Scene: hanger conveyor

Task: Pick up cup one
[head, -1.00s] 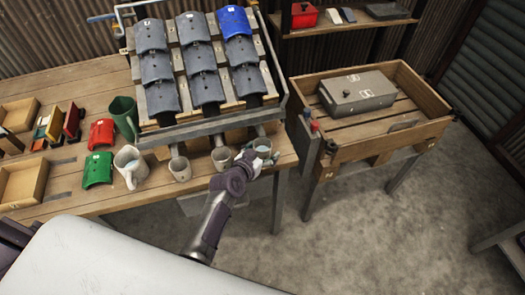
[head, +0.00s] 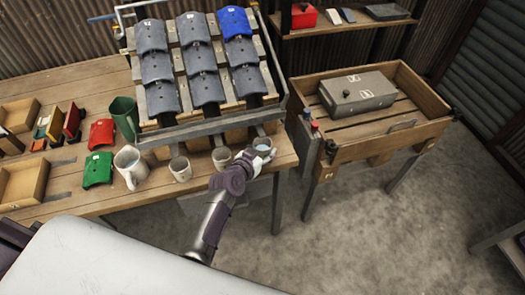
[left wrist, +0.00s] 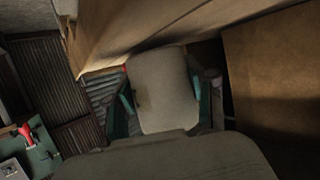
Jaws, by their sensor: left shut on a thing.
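A small pale grey cup (head: 263,145) stands near the right front corner of the wooden table, below the tile rack. My left gripper (head: 256,158) comes in from the front and is shut around this cup. In the left wrist view, the pale cup body (left wrist: 163,85) fills the gap between the two fingers of my left gripper (left wrist: 165,100). Two similar cups stand to its left, one nearer (head: 221,158) and one farther (head: 180,168). Any marking telling which is cup one is not legible. My right gripper is not in view.
The rack of blue-grey tiles (head: 200,68) rises just behind the cups. A wooden bench with a grey box (head: 357,92) stands right, across a gap.

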